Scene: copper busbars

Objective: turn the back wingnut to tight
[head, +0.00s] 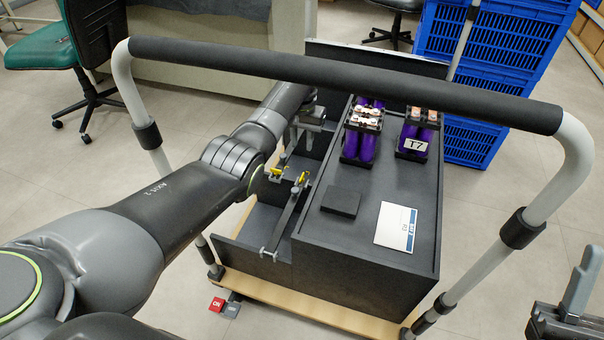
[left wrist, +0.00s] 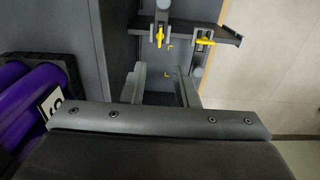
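Two yellow wingnuts sit on grey clamp fittings in the sunken bay at the side of the dark box. In the head view one wingnut (head: 278,173) lies slightly farther back and left, the other wingnut (head: 301,180) nearer the box wall. The left wrist view also shows the pair, one (left wrist: 160,37) upright and one (left wrist: 204,41) lying crosswise. My left gripper (head: 308,132) is over the far end of the bay; in the left wrist view its two fingers (left wrist: 164,88) are apart with nothing between them, short of both wingnuts. My right gripper (head: 575,300) shows only partly at lower right.
A black padded cart handle (head: 340,75) crosses in front of the box. Purple cells (head: 361,140) and a cell block labelled T7 (head: 416,137) stand on the box top, beside a white card (head: 396,226) and black block (head: 341,201). Blue crates (head: 490,75) stand behind.

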